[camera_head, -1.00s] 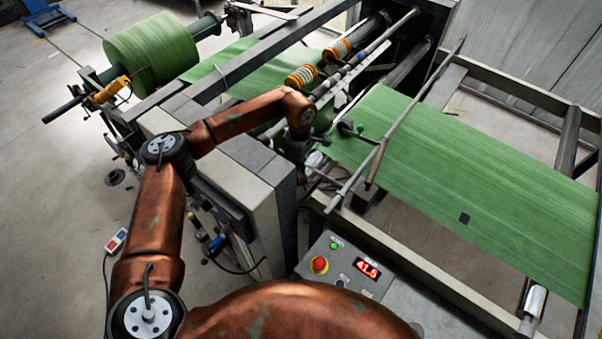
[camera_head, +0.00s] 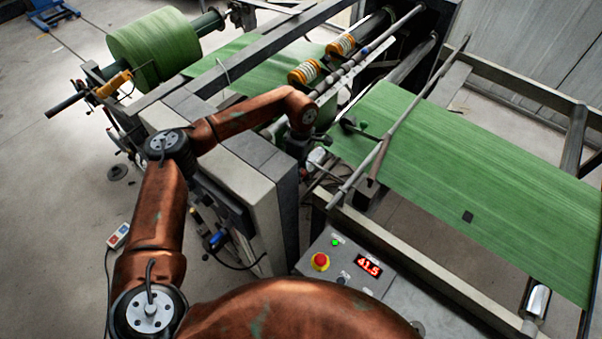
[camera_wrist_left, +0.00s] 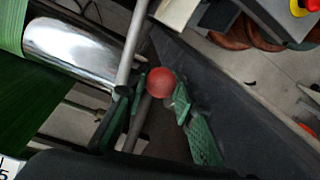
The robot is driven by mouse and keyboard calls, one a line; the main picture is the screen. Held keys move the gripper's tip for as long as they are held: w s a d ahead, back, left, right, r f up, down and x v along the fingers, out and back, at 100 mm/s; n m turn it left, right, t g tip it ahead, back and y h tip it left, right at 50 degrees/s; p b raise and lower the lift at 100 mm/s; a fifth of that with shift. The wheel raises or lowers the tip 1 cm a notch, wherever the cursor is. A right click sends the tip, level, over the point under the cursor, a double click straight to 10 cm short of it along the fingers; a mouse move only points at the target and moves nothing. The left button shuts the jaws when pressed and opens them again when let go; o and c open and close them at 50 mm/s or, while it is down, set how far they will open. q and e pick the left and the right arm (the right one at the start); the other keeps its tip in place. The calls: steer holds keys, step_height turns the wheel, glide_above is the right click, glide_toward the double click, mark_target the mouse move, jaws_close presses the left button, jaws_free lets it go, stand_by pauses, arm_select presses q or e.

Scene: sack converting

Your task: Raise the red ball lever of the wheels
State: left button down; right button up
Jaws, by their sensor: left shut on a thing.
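The red ball (camera_wrist_left: 161,82) of the lever shows in the left wrist view, between the green-padded fingers of my left gripper (camera_wrist_left: 158,95). The fingers are shut on the ball, one on each side. A grey rod runs beneath and beside the ball; how it joins the ball is partly hidden. In the head view my left gripper (camera_head: 299,150) hangs at the end of the copper arm, beside the machine's grey side housing, and the ball is hidden there. The wheels (camera_head: 304,72) are orange and white ribbed rollers above the green web. My right gripper is not in view.
A wide green web (camera_head: 470,180) runs off to the right. A control panel (camera_head: 335,262) with a red stop button (camera_head: 320,261) and a red display stands at the front. The grey housing (camera_head: 235,165) is close to my left arm. Metal bars cross nearby.

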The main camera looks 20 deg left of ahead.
arm_select(q)
steer(key=shift+w+a+f, duration=0.2)
steer(key=shift+a, duration=0.25)
steer(key=c, duration=2.1)
jaws_free()
steer(key=o, duration=0.5)
steer(key=shift+w, duration=0.15)
steer(key=shift+d+r, duration=0.1)
steer(key=shift+d, duration=0.15)
steer(key=r, duration=0.8)
steer(key=w+r, duration=0.1)
steer(key=r, duration=0.3)
